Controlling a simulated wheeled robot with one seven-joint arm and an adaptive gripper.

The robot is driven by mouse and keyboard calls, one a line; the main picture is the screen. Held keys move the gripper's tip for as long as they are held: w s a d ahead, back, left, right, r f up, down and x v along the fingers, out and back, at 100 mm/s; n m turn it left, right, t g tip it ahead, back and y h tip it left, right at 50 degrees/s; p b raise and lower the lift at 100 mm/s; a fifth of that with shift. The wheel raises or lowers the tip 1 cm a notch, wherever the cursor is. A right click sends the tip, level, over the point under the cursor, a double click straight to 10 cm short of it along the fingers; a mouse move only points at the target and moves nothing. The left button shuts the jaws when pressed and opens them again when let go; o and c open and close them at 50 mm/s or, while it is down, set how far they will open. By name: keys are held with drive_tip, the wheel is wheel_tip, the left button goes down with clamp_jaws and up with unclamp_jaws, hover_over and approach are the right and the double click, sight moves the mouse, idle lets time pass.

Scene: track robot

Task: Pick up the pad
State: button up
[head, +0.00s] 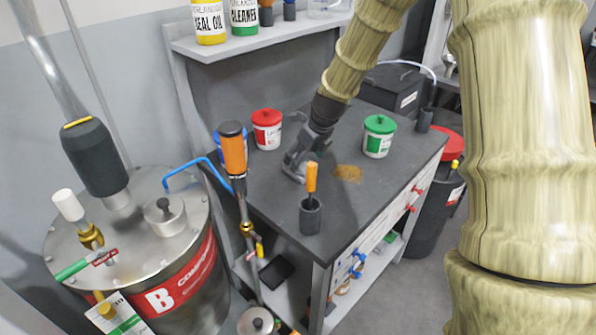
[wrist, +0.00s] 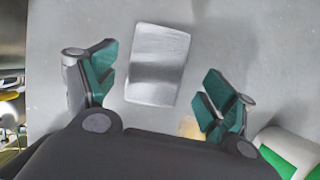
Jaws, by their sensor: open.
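The pad (wrist: 158,65) is a silvery-grey, roughly rectangular piece lying flat on the grey bench top (wrist: 255,50) in the wrist view. My gripper (wrist: 160,90) is open, with its teal-padded fingers apart. In the picture one finger is left of the pad and the other right of it and lower; the pad is not held. I cannot tell the height of the fingers above the bench. In the head view my gripper (head: 296,168) is low over the bench, and I cannot make out the pad there.
A brown stain (head: 348,173) marks the bench. A green-lidded tub (head: 379,136) stands right of my gripper, a red-lidded tub (head: 267,129) at the back left. A dark cup (head: 311,216) with an orange-handled tool stands in front. A metal drum (head: 150,250) is at left.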

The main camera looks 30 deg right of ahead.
sight(302, 164)
drive_tip(key=shift+s, duration=0.35)
drive_tip(key=x, duration=0.3)
drive_tip(key=shift+w+a+f+p, duration=0.1)
drive_tip(key=shift+w+a+p, duration=0.15)
drive_tip(key=shift+p, duration=0.15)
drive_tip(key=shift+w+f, duration=0.15)
drive_tip(key=shift+f, duration=0.4)
drive_tip(key=shift+f+p, duration=0.25)
drive_tip(key=shift+p, duration=0.1)
drive_tip(key=c, duration=1)
